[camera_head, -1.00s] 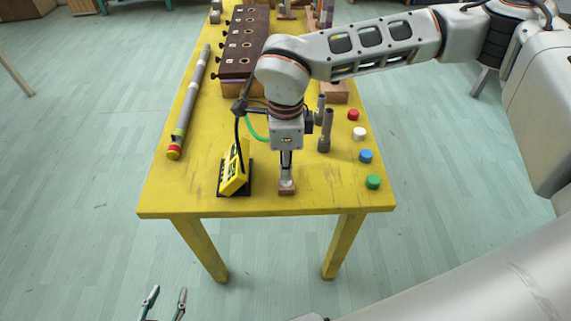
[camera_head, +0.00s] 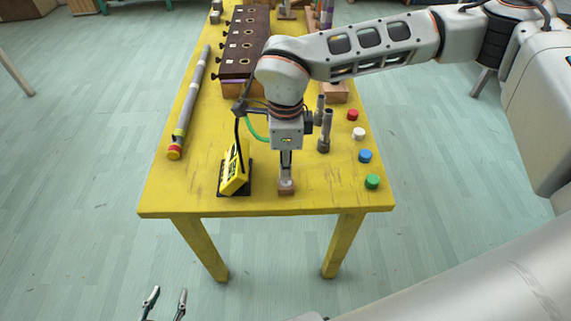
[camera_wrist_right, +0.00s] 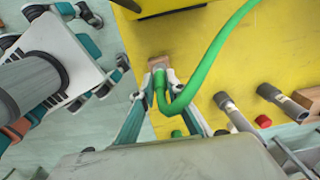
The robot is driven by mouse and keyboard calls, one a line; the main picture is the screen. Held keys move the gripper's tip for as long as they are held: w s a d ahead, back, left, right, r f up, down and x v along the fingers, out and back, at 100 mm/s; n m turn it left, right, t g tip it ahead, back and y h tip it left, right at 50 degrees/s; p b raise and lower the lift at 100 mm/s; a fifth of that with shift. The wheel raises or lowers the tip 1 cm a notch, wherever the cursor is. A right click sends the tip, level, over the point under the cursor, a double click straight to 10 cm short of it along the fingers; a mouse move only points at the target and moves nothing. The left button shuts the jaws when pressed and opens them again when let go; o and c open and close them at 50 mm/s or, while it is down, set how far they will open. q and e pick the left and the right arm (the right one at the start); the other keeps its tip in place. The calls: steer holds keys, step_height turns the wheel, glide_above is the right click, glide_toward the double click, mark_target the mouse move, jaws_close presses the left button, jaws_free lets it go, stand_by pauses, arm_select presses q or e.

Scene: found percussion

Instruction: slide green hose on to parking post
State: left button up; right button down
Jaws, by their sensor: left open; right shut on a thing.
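The green hose (camera_wrist_right: 205,65) loops across the right wrist view, and its end is between the fingertips of my right gripper (camera_wrist_right: 160,80). A short piece of the hose (camera_head: 254,130) also shows in the head view, left of my right wrist. My right gripper (camera_head: 286,170) points down, shut on the hose, at the front edge of the yellow table. A small brown block (camera_head: 286,189), apparently the parking post's base, is right below the fingertips. The fingers and hose hide the post, so I cannot tell whether the hose is around it. My left gripper (camera_head: 166,296) is open and empty, low before the table.
A yellow device (camera_head: 233,175) on a black stand is close left of my right gripper. Grey tubes (camera_head: 324,131) stand to its right, beside several coloured caps (camera_head: 372,181). A long grey tube (camera_head: 190,100) lies along the left edge. A dark box (camera_head: 243,42) stands further back.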

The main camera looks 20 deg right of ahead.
arm_select(q)
steer(key=shift+w+r, duration=0.2)
steer(key=shift+r, duration=0.05)
steer(key=shift+w+r, duration=0.35)
steer(key=shift+w, duration=0.05)
steer(key=shift+s+r, duration=0.1)
steer(key=shift+s+f, duration=0.35)
steer(key=shift+s, duration=0.05)
steer(key=shift+w+r, duration=0.1)
stand_by(0.3)
steer(key=shift+w+r+p, duration=0.35)
steer(key=shift+w+r, duration=0.2)
steer(key=shift+s, duration=0.3)
